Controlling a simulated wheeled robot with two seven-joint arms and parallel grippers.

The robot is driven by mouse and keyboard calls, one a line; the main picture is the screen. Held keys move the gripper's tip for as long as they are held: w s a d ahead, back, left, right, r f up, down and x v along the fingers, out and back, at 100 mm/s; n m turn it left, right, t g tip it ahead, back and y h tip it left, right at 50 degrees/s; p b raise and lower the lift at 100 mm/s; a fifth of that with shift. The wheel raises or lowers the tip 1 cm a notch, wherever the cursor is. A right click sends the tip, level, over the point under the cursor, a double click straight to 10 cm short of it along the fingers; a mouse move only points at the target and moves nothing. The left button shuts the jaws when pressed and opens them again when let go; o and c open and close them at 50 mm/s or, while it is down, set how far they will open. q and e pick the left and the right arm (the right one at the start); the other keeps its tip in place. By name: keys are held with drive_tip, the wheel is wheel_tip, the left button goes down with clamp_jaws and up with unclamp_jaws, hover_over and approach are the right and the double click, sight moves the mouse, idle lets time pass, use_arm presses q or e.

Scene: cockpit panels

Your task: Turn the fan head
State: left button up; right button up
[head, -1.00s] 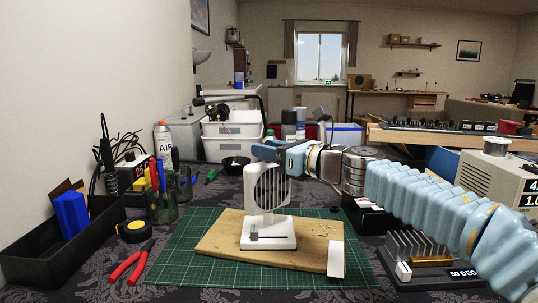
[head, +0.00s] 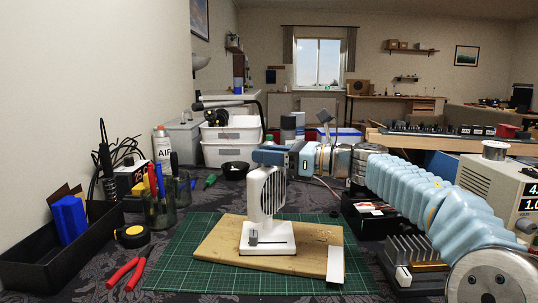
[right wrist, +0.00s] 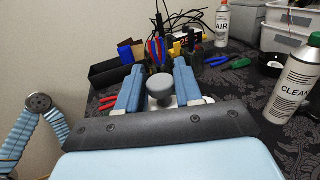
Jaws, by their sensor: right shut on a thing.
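A small white desk fan stands upright on its square base (head: 268,240). Its slotted head (head: 268,190) faces right, and the grille shows at a steep angle. A grey round knob (right wrist: 160,88) shows in the right wrist view between my two blue fingers, with a bit of white behind it. My right gripper (head: 268,157) reaches in from the right at the top of the fan head. It is shut on the grey knob, and the fingers hide it in the head view. My left gripper is in neither view.
The fan stands on a wooden board (head: 215,250) over a green cutting mat (head: 180,265). Red-handled pliers (head: 125,273), a tape roll (head: 132,235) and a black tray (head: 60,255) lie left. A finned heat sink (head: 413,250) stands right, under my arm.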

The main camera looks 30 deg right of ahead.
drive_tip(key=o, duration=1)
drive_tip(key=shift+a, duration=0.1)
drive_tip(key=shift+c, duration=0.2)
drive_tip(key=b+v, duration=0.1)
drive_tip(key=v, duration=1.2)
drive_tip(key=shift+s+d, duration=0.25)
drive_tip(key=shift+d, duration=0.05)
